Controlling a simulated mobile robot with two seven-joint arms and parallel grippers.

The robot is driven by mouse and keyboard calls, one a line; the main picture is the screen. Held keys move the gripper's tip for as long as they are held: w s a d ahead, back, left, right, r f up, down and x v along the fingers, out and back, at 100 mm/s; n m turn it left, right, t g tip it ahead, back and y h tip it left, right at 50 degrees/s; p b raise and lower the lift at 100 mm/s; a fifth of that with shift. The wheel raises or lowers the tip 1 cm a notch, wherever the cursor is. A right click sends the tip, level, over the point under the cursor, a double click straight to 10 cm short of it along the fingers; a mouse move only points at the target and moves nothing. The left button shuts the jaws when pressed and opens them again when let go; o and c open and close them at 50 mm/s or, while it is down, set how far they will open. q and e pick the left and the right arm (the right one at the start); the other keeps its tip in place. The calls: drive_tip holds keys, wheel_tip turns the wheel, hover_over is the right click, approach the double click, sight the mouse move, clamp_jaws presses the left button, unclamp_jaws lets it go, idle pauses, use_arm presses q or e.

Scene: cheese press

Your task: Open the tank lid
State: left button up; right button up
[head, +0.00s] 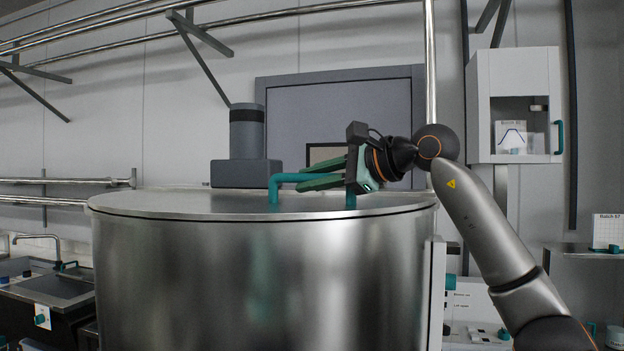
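The large steel tank (255,275) stands in the middle of the head view. Its flat round lid (200,207) lies level on the rim and looks closed. A teal bar handle (275,188) stands up from the lid, with its left post and part of its crossbar visible. My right gripper (301,179) comes in from the right at the handle's height. Its two green fingers point left and are apart, one above and one below the crossbar in the picture. Whether they touch the bar cannot be told. My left gripper is not in view.
A grey motor-like block with a cylinder (246,145) stands behind the lid. A dark grey panel (290,110) is behind it. A white wall cabinet (515,105) hangs at right. A sink counter (60,288) is at left. Pipes run along the wall above.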

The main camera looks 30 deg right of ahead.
clamp_jaws()
idle(0.9)
